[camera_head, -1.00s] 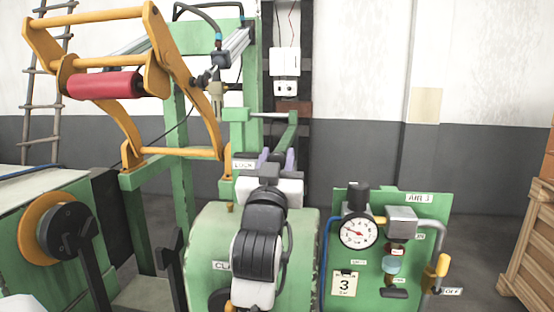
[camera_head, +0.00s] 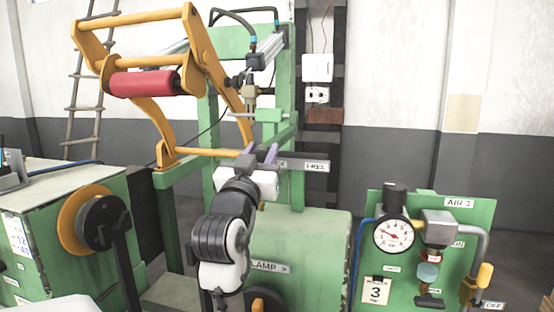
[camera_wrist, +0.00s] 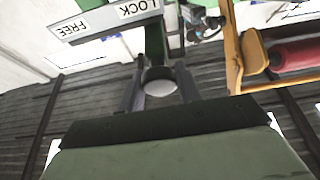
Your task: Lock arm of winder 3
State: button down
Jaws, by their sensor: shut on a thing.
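The winder's orange arm (camera_head: 205,75) stands raised with its red roller (camera_head: 145,84) at the upper left. My gripper (camera_head: 262,152) is at the label plate (camera_head: 315,166) on the green frame. In the wrist view, my gripper (camera_wrist: 160,88) has its two fingers on either side of a dark lever (camera_wrist: 155,45) with a round grey end (camera_wrist: 158,86), shut on it. The lever is beside the LOCK end of the plate (camera_wrist: 105,20), away from FREE.
A green panel (camera_head: 450,215) with a gauge (camera_head: 393,236), pipes and a "3" tag stands at the right. A green cabinet (camera_head: 300,250) labelled CLAMP is right of my arm. A machine with an orange disc (camera_head: 85,220) stands at the left.

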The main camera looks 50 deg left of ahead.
jog(key=shift+s+a, duration=0.15)
jog(key=shift+a, duration=0.05)
jog(key=c, duration=1)
grip_release()
jog(key=shift+a, duration=0.1)
jog(key=shift+c, duration=0.2)
jog(key=b+v, duration=0.5)
jog(key=v, duration=0.9)
jog(key=shift+b, duration=0.3)
